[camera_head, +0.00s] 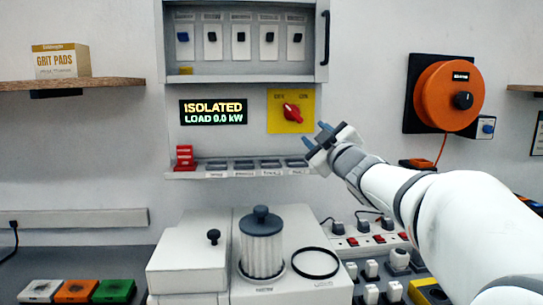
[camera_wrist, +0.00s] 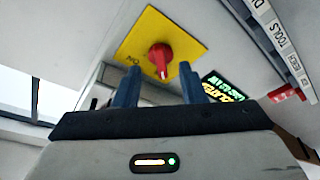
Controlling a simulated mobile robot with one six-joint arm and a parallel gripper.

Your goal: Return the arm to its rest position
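My arm reaches in from the right in the head view. My gripper (camera_head: 317,139) is just below and to the right of the red rotary switch (camera_head: 292,112) on its yellow plate (camera_head: 275,98). The two blue fingers are apart with nothing between them. In the wrist view my gripper (camera_wrist: 158,85) also shows its fingers spread, with the red switch (camera_wrist: 161,58) beyond them and the yellow plate (camera_wrist: 140,40) behind it. The fingers appear apart from the switch. The display (camera_head: 213,112) reads ISOLATED, LOAD 0.0 kW.
A shelf of labelled slots (camera_head: 240,170) runs below the display, with red blocks (camera_head: 185,157) on its left. A filter canister (camera_head: 262,245) stands on the white machine below. An orange reel (camera_head: 448,97) hangs at right. Sockets and plugs (camera_head: 370,240) lie under my arm.

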